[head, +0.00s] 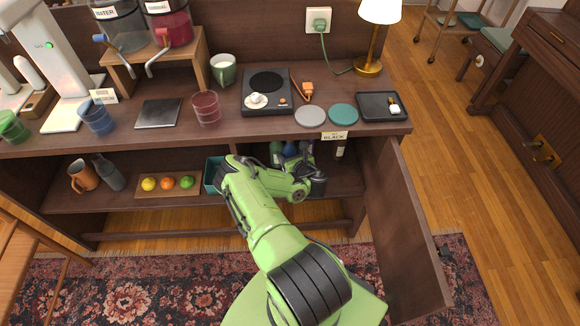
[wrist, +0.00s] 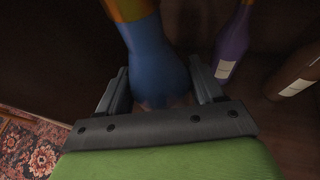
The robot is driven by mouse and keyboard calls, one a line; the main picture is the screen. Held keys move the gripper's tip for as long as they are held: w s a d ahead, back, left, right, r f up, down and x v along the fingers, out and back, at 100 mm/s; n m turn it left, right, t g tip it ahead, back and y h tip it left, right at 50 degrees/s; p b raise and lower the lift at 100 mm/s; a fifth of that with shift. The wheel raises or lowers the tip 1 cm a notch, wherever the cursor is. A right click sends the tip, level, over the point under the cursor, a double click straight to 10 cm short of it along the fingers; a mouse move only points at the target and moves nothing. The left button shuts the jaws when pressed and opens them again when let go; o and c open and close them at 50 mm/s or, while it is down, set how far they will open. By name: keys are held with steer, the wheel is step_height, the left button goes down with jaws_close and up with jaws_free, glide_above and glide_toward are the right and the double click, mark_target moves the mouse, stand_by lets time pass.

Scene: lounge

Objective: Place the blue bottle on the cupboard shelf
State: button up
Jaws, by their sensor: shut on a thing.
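The blue bottle (wrist: 155,55), with an orange-yellow part at its top, stands between the two fingers of my gripper (wrist: 163,85) in the wrist view. The fingers are shut on its lower body. In the head view, a little of the blue bottle (head: 289,149) shows behind my gripper (head: 298,158), inside the open cupboard under the counter. The cupboard shelf (head: 345,182) shows to the right of my gripper. My arm hides much of the shelf, and I cannot tell whether the bottle's base touches it.
A purple bottle (wrist: 232,45) and a brown bottle (wrist: 298,72) stand close on the right in the wrist view. The cupboard door (head: 405,230) is swung open at right. A teal box (head: 213,175) and a fruit tray (head: 168,187) lie left of my arm. The counter edge (head: 180,140) overhangs.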

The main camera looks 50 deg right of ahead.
steer(key=shift+f+b, duration=0.4)
steer(key=shift+f, duration=0.35)
step_height(320, 180, down, 5)
steer(key=shift+f+b, duration=0.15)
steer(key=shift+b, duration=1.1)
steer(key=shift+w+d+f, duration=0.15)
steer(key=shift+f, duration=0.05)
steer(key=shift+r, duration=0.15)
steer(key=shift+f, duration=0.2)
steer(key=o, duration=1.6)
steer(key=shift+c, duration=0.2)
